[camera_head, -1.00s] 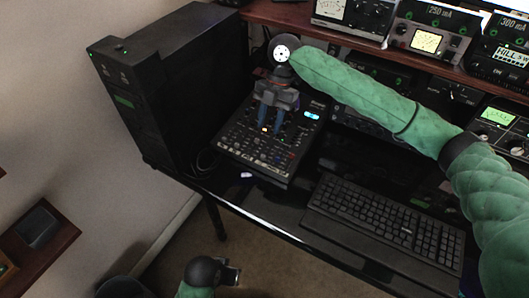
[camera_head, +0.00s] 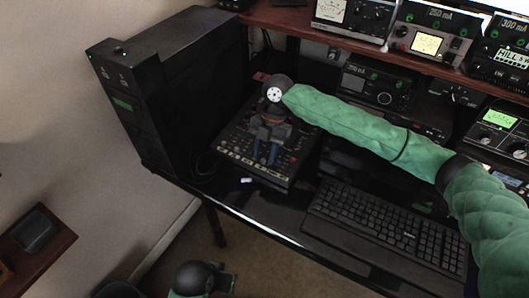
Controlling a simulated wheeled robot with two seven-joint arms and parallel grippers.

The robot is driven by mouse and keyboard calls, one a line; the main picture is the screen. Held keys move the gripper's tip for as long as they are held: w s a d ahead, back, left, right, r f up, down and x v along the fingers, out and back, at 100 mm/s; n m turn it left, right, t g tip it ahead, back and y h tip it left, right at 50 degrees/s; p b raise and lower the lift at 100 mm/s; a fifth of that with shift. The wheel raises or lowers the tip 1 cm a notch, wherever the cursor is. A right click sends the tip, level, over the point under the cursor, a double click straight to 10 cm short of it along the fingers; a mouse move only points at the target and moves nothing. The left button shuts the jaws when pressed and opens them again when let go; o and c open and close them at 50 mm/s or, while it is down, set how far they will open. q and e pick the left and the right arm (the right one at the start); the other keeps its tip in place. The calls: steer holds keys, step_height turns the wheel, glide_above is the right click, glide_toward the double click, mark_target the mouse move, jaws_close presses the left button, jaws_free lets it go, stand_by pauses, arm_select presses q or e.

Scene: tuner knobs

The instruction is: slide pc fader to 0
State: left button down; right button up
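The black mixer panel (camera_head: 238,146) lies on the desk between the tower case and the keyboard, with rows of small knobs and buttons. The PC fader cannot be singled out at this size; my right gripper and wrist hide part of the panel. My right gripper (camera_head: 264,158) reaches in from the right over the panel, its two bluish fingers pointing down with a narrow gap between them. Whether the fingertips touch the panel cannot be told. My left gripper (camera_head: 226,282) is low at the bottom edge, below the desk, and partly cut off.
A tall black tower case (camera_head: 175,95) stands left of the panel. A black keyboard (camera_head: 385,222) lies to the right near the desk's front edge. Radio gear with meters (camera_head: 428,42) fills the shelf behind. A small white object (camera_head: 246,180) lies before the panel.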

steer(key=shift+s+f, duration=0.1)
steer(key=shift+f, duration=0.2)
jaws_close()
steer(key=shift+w+d+r, duration=0.1)
steer(key=shift+w+d, duration=0.2)
steer(key=shift+w, duration=0.3)
steer(key=shift+w+d+r, duration=0.1)
steer(key=shift+w+d, duration=0.25)
steer(key=shift+w, duration=0.25)
steer(key=shift+w+d+r, duration=0.1)
steer(key=shift+w+d, duration=0.2)
steer(key=shift+w, duration=0.3)
steer(key=shift+w+d, duration=0.15)
steer(key=shift+w, duration=0.05)
jaws_free()
